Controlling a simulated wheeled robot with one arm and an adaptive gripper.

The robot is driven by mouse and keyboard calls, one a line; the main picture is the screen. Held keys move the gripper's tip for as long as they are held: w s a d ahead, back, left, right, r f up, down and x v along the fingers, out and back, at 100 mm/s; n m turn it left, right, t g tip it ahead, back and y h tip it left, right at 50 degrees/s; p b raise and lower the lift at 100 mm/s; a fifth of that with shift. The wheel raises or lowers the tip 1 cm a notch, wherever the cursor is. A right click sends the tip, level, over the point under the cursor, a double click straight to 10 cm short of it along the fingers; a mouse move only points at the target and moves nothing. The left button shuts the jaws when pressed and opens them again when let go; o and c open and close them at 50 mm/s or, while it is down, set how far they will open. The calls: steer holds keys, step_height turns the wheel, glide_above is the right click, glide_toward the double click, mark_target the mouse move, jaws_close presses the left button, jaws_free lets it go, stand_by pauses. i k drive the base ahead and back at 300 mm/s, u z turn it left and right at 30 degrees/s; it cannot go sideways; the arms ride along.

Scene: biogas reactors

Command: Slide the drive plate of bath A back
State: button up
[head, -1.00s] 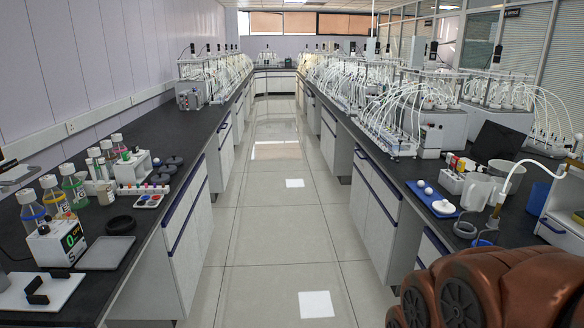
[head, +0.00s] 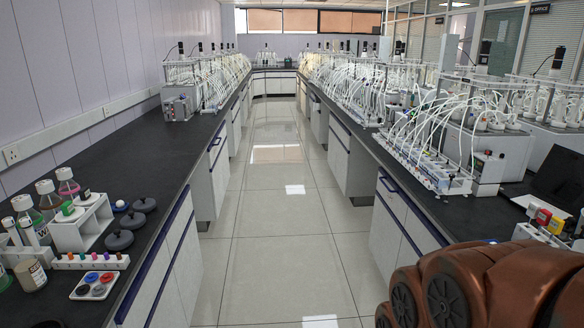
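Several reactor baths with white tubing stand along both benches. The nearest on the right bench (head: 343,108) is a grey bath unit (head: 502,150) with a white tubed rack (head: 425,165) before it. Another grey unit (head: 178,104) stands on the left bench. I cannot read any label, so I cannot tell which is bath A, and no drive plate can be made out. My folded copper-brown arm fills the lower right. My gripper is not in view.
The tiled aisle (head: 275,215) between the benches is clear. On the left bench (head: 130,155) are bottles (head: 48,200), a white rack (head: 84,222), dark round lids (head: 132,220) and a tray of coloured caps (head: 94,286). A dark laptop-like panel (head: 560,180) sits at the right.

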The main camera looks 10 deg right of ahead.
mark_target(481, 75)
steer(key=z, duration=0.1)
steer(key=i, duration=1.75)
steer(key=z, duration=0.4)
steer(key=i, duration=1.65)
steer(key=z, duration=0.2)
